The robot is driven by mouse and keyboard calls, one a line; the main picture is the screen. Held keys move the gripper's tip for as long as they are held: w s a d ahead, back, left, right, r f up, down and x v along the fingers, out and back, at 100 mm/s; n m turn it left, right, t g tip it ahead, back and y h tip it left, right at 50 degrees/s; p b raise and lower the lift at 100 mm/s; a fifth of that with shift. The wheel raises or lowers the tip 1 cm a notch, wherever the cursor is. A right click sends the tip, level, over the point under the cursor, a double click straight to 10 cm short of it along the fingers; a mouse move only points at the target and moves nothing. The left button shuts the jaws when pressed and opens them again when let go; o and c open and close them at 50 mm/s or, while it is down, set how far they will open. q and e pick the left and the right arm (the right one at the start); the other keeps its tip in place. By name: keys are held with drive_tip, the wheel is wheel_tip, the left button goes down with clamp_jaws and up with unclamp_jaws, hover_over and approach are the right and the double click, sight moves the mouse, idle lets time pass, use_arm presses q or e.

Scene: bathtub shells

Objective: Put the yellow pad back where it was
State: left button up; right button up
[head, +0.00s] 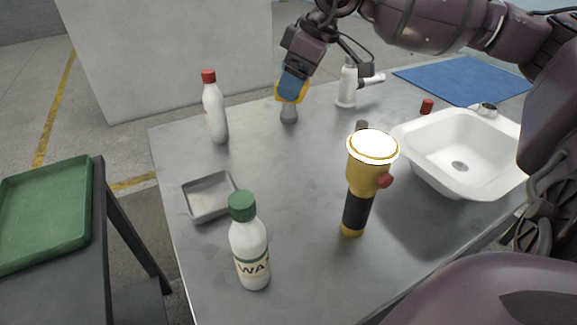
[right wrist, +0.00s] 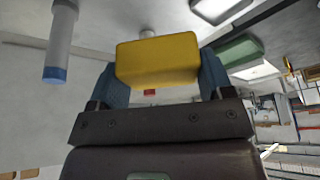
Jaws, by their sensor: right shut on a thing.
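My right gripper (head: 292,92) reaches in from the top of the head view, near the back edge of the grey table. Its blue fingers are shut on the yellow pad (head: 305,91), mostly hidden behind a finger there. In the right wrist view the pad (right wrist: 157,60) is a rounded yellow block between the two blue fingers (right wrist: 160,82). My left gripper is not in view.
On the table (head: 290,180) stand a red-capped bottle (head: 214,112), a white tap-like fixture (head: 347,85), a yellow-black tool (head: 356,190), a green-capped bottle (head: 249,250), a grey tray (head: 187,205) and a white sink (head: 408,165). A blue mat (head: 465,78) lies at back right.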

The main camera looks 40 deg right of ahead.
wheel_tip(320, 180, down, 2)
drive_tip(key=shift+f, duration=0.15)
drive_tip(key=shift+f+p, duration=0.3)
drive_tip(key=shift+f, duration=0.5)
hover_over(288, 169)
drive_tip(key=s, duration=0.1)
drive_tip(key=f, duration=0.8)
drive_tip(key=shift+s+d+f, duration=0.2)
drive_tip(key=shift+d+f, duration=0.15)
drive_tip(key=shift+f, duration=0.45)
wheel_tip(288, 169, down, 5)
drive_tip(key=shift+r+b, duration=0.1)
drive_tip(key=shift+b, duration=0.6)
drive_tip(key=shift+f, duration=0.4)
drive_tip(key=o, duration=0.4)
drive_tip(key=shift+c, duration=0.2)
drive_tip(key=o, duration=0.5)
drive_tip(key=shift+c, duration=0.2)
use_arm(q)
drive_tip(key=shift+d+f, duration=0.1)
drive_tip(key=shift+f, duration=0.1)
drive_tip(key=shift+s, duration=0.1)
